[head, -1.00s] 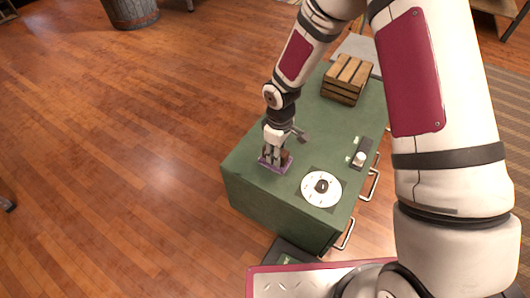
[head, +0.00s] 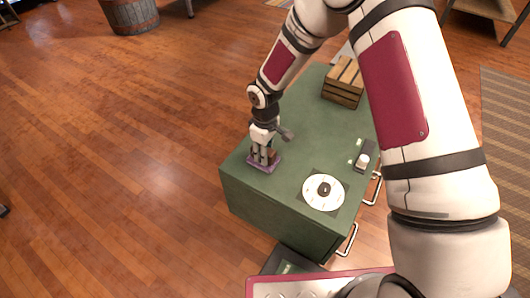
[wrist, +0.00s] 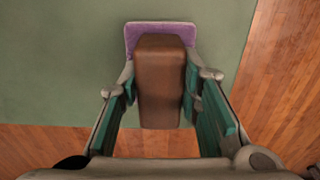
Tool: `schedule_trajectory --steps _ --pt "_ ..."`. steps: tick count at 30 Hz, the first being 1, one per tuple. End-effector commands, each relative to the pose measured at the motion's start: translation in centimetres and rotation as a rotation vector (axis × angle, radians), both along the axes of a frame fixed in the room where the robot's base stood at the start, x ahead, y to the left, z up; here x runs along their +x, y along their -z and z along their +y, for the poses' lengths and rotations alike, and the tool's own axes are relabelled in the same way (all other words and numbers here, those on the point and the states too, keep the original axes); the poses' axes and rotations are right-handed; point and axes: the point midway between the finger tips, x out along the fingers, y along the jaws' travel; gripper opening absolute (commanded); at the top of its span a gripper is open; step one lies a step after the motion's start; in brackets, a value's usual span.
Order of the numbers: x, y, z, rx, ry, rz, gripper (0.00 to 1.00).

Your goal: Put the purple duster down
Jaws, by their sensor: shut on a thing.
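The purple duster (head: 272,167) has a flat purple base and a brown block handle. In the head view it is at the near left part of the green cabinet top (head: 300,125). My gripper (head: 263,158) is above it with its fingers around the handle. In the wrist view the brown handle (wrist: 160,85) stands between the two fingers of my gripper (wrist: 160,105), and the purple base (wrist: 133,38) shows beyond it. The base looks at or very close to the cabinet top; I cannot tell whether it touches.
A white round dial plate (head: 323,192) lies on the cabinet to the right of the duster. A small dark device (head: 364,156) with a white knob is near the handle side. A wooden crate (head: 343,82) stands at the back. The cabinet's left edge is close to the duster.

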Motion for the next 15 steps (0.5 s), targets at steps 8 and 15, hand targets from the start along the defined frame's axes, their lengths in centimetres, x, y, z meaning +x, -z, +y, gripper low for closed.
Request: schedule_trajectory --steps 8,15 --pt "-0.02 0.27 0.00 0.000 0.000 0.000 0.51" --pt "-0.01 0.19 0.00 0.000 0.000 0.000 0.51"
